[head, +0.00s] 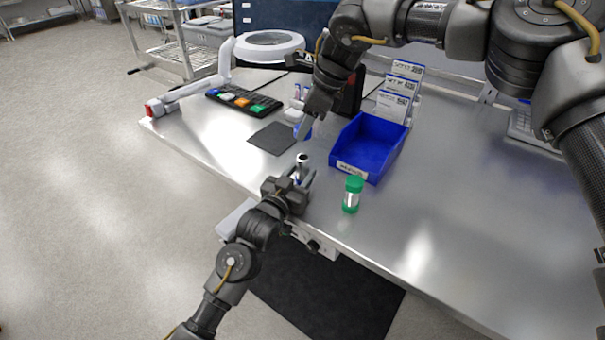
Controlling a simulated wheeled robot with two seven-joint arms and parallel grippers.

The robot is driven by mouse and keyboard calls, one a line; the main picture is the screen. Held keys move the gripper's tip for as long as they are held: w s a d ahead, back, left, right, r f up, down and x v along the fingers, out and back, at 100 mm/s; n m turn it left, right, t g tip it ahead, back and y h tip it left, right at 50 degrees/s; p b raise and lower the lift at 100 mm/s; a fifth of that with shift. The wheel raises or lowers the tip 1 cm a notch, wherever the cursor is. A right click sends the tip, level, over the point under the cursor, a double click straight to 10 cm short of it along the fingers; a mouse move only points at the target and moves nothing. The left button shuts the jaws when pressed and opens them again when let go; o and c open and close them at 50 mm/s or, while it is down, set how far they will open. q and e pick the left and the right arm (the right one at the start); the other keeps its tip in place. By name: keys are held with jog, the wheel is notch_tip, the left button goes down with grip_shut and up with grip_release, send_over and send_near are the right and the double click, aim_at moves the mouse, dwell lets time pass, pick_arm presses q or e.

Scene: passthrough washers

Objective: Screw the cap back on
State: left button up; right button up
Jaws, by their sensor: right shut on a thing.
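A small bottle (302,159) with a white and dark top stands upright near the table's front edge. My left gripper (301,176) is low beside it, with its fingers on either side of the bottle's lower part. Whether they press on it is too small to tell. My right gripper (309,123) is above and behind the bottle, pointing down. It is shut on a small blue thing (309,134), which looks like a cap and is mostly hidden by the fingers. The blue thing is apart from the bottle.
A green-capped jar (352,194) stands right of my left gripper. A blue bin (345,167) is behind it. A dark mat (272,139), a black tray with coloured blocks (243,100) and a white ring lamp (268,46) lie left and behind. The table's right side is largely clear.

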aim_at(302, 157)
pick_arm(q)
grip_shut()
pick_arm(e)
jog(key=shift+f, duration=2.5)
jog(key=shift+f, duration=0.1)
jog(key=shift+f, duration=0.8)
jog(key=shift+f, duration=0.55)
